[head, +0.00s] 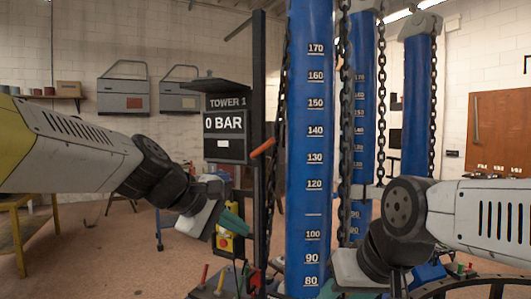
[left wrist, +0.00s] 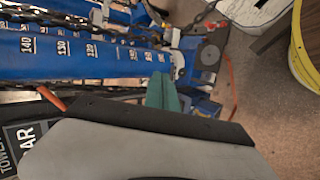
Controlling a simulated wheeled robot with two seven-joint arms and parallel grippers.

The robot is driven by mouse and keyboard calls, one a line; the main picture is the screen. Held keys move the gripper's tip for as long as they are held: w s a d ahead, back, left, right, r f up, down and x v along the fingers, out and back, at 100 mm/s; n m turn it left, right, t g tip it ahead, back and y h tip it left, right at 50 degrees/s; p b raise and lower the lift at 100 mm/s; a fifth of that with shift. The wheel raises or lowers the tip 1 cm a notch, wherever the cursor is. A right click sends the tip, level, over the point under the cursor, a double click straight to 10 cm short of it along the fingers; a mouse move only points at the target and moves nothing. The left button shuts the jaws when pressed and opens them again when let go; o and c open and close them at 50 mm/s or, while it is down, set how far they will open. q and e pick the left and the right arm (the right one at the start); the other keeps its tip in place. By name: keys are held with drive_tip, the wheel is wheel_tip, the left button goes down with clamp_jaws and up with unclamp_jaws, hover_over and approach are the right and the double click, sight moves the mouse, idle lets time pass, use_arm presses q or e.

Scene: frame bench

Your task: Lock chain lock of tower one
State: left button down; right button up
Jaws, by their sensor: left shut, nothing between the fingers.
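Tower one shows in the head view as a tall blue post (head: 308,190) with white height marks, beside a black panel (head: 226,125) reading "TOWER 1" and "0 BAR". A dark chain (head: 345,130) hangs along the post. An orange-ended lever (head: 263,148) sticks out at the black upright; it also shows in the left wrist view (left wrist: 50,97). I cannot tell which part is the chain lock. My left gripper (head: 234,224), with green fingers, is shut and empty, below the panel and left of the post, apart from the lever. My right gripper (head: 340,289) is low, right of the post; its fingers are partly cut off.
Two more blue posts (head: 418,100) with chains stand behind to the right. A yellow box with a red button (head: 224,241) is behind my left gripper. Red and green small levers (head: 220,280) stand low at the base. A brown wall board (head: 500,120) is at right.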

use_arm(q)
drive_tip(key=w+d+r+n+t+h, duration=0.2)
drive_tip(key=w+d+r+n, duration=0.2)
drive_tip(key=w+r+n, duration=0.35)
drive_tip(key=n+t, duration=0.5)
drive_tip(key=n, duration=1.4)
approach(265, 148)
drive_tip(key=shift+s+d+f, duration=0.3)
drive_tip(key=shift+d+f, duration=0.2)
drive_tip(key=shift+f, duration=0.1)
drive_tip(key=shift+s+d+f, duration=0.35)
drive_tip(key=shift+d+f, duration=0.15)
drive_tip(key=shift+f, duration=0.15)
drive_tip(key=shift+s+d+f, duration=0.3)
drive_tip(key=shift+d+f, duration=0.2)
drive_tip(key=shift+f, duration=0.1)
drive_tip(key=w+d+r, duration=0.2)
drive_tip(key=w+d, duration=0.1)
drive_tip(key=w, duration=0.5)
drive_tip(key=shift+w, duration=0.35)
